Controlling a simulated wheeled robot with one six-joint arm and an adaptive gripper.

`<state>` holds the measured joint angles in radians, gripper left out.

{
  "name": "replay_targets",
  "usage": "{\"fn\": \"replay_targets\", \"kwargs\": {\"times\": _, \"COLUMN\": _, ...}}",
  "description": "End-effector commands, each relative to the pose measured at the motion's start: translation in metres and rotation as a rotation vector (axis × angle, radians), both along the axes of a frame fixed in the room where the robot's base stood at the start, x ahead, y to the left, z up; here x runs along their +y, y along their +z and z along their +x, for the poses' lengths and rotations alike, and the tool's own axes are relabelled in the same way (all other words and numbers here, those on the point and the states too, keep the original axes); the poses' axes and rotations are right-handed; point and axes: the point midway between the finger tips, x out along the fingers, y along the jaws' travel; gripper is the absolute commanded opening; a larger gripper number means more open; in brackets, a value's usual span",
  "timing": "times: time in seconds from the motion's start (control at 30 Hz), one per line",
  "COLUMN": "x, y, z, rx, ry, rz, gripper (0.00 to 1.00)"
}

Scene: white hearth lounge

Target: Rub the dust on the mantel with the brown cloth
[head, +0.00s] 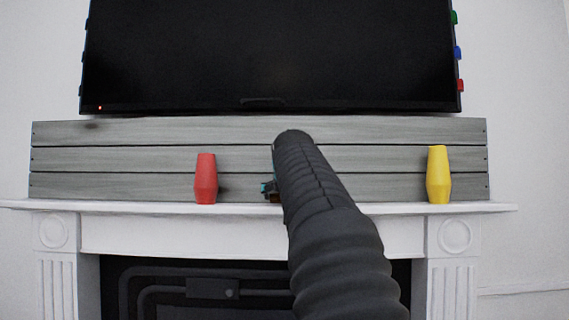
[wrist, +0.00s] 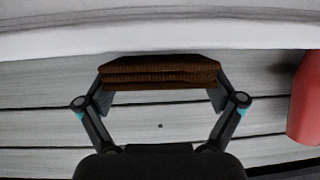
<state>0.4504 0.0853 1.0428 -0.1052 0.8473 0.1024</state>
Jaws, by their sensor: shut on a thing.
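The brown cloth (wrist: 160,72) is a folded, ribbed block held between the two fingers of my gripper (wrist: 158,92). In the wrist view it lies against the white mantel (wrist: 60,38); I cannot tell if it touches. In the head view my gripper (head: 270,188) is just above the mantel shelf (head: 130,207), right of the red vase, mostly hidden behind my dark arm. Only a sliver of brown shows there. I cannot make out any dust on the mantel; the arm hides part of the shelf.
A red vase (head: 206,179) stands left of my gripper and shows at the right of the wrist view (wrist: 305,100). A yellow vase (head: 439,175) stands far right. Grey planks (head: 120,158) back the shelf, below a black television (head: 270,50). The shelf between arm and yellow vase looks clear.

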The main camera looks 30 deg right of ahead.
Motion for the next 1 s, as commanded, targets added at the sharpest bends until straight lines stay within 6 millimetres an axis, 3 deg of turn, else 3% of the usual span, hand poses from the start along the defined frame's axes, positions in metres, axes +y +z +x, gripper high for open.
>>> {"fn": "replay_targets", "kwargs": {"times": 0.03, "x": 0.002, "y": 0.017, "z": 0.000, "rx": -0.006, "ry": 0.003, "rz": -0.003, "gripper": 0.57}}
{"fn": "replay_targets", "kwargs": {"times": 0.6, "x": 0.013, "y": 0.064, "z": 0.006, "rx": -0.008, "ry": 0.022, "rz": -0.006, "gripper": 0.57}}
{"fn": "replay_targets", "kwargs": {"times": 1.0, "x": 0.015, "y": 0.071, "z": 0.005, "rx": -0.007, "ry": 0.024, "rz": -0.004, "gripper": 0.57}}
